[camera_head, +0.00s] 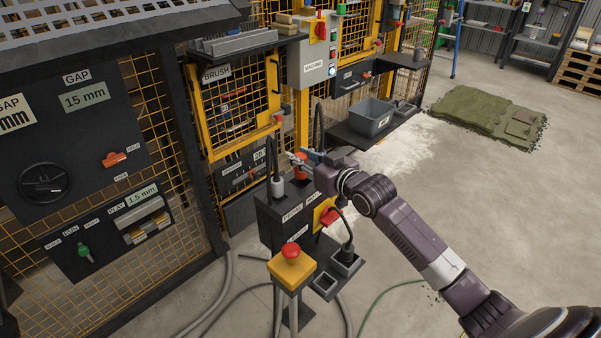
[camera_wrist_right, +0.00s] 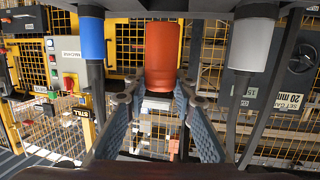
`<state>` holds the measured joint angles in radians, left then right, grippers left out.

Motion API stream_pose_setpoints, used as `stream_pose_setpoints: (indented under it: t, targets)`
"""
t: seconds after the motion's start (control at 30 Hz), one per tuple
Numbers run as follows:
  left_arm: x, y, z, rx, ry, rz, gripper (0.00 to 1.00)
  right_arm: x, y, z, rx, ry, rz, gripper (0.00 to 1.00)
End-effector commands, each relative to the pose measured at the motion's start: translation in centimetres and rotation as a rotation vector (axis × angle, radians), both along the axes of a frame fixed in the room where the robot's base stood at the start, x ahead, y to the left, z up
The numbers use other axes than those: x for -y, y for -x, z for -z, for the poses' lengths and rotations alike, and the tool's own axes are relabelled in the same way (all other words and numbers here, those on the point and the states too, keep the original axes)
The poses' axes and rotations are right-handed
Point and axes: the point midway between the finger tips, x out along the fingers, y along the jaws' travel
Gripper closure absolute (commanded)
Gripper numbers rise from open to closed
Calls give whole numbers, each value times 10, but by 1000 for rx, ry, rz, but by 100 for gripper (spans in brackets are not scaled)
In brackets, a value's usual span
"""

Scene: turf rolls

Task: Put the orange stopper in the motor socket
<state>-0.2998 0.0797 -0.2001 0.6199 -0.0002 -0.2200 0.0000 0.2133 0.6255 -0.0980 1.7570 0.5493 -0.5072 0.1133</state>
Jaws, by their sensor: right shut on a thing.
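The orange stopper (camera_wrist_right: 160,58) hangs between the fingertips of my right gripper (camera_wrist_right: 156,92) in the right wrist view, which looks upside down. The two fingers are closed in on its end. In the head view my right gripper (camera_head: 304,160) is over the top of the black socket box (camera_head: 270,222), with a bit of the orange stopper (camera_head: 300,178) below it. The stopper is between a grey plug (camera_head: 277,187) and a blue plug (camera_wrist_right: 92,40). Whether it sits in a socket, and which label belongs to it, I cannot tell. My left gripper is out of view.
A red emergency button (camera_head: 290,251) on a yellow box stands in front of the socket box. A black cabled plug (camera_head: 345,252) sits low on the right. Cables rise beside my gripper. A grey bin (camera_head: 371,118) is on a shelf behind.

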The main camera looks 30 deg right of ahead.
Motion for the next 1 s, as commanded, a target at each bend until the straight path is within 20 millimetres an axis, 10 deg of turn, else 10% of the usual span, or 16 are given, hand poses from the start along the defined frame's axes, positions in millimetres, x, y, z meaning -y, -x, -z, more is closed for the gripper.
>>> stream_pose_setpoints:
  t: [0.4,0.83,0.87,1.0]
  targets:
    - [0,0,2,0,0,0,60,0,0,49,-2,-1,0,96]
    - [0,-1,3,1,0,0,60,0,0,56,0,0,-1,96]
    - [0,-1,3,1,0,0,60,0,0,56,0,0,-1,75]
    - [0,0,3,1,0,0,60,0,0,56,0,0,-1,60]
